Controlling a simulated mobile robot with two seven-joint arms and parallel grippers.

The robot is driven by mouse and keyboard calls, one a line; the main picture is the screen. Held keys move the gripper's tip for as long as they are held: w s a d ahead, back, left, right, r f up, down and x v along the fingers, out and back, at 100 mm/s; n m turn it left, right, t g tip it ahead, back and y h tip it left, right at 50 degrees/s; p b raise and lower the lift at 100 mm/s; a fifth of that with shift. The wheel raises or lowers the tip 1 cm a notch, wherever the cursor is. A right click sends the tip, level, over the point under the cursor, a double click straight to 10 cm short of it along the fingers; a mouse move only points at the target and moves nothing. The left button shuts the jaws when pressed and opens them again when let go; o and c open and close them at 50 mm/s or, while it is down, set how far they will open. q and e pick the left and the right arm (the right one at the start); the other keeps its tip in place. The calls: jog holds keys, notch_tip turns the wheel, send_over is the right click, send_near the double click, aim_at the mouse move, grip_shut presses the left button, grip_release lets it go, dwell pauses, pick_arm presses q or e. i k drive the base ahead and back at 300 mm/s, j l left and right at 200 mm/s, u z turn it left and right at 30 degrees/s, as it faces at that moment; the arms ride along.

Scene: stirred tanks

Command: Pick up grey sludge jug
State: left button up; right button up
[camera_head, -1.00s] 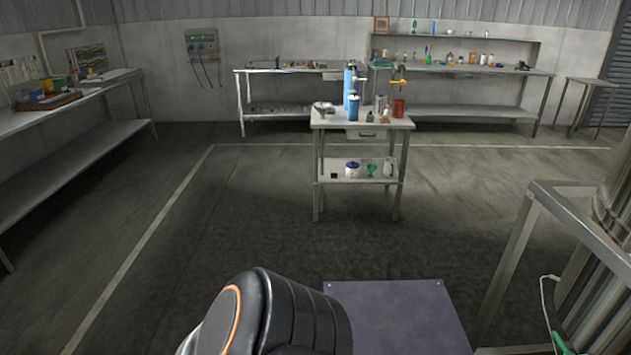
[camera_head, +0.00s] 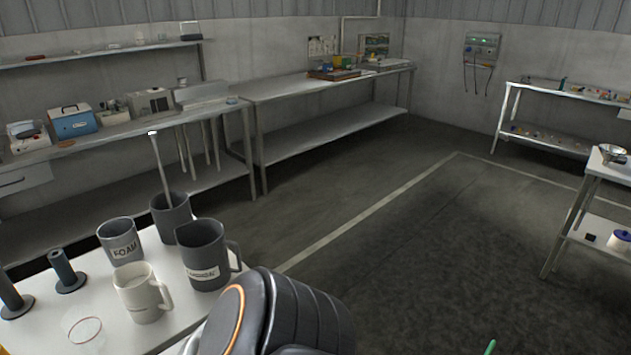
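Several jugs stand together on a white table top at the lower left. A large dark grey jug (camera_head: 204,256) with a handle on its right has a white label that I cannot read surely. A grey jug (camera_head: 121,242) to its left is labelled FOAM. Behind them is another grey vessel (camera_head: 171,217) with a long pale rod standing in it; no label shows on it. A white jug (camera_head: 142,293) stands in front. I cannot tell which grey jug is the sludge one. Neither gripper is in view; only a dark link of my arm shows.
The white table (camera_head: 55,325) also bears dark upright posts (camera_head: 66,271) on round bases and a clear round dish (camera_head: 85,331). Benches with instruments line the walls behind. A small table (camera_head: 606,171) stands at the right edge. The floor between is clear.

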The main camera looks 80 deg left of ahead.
aim_at(202, 243)
jog(key=u, duration=3.3)
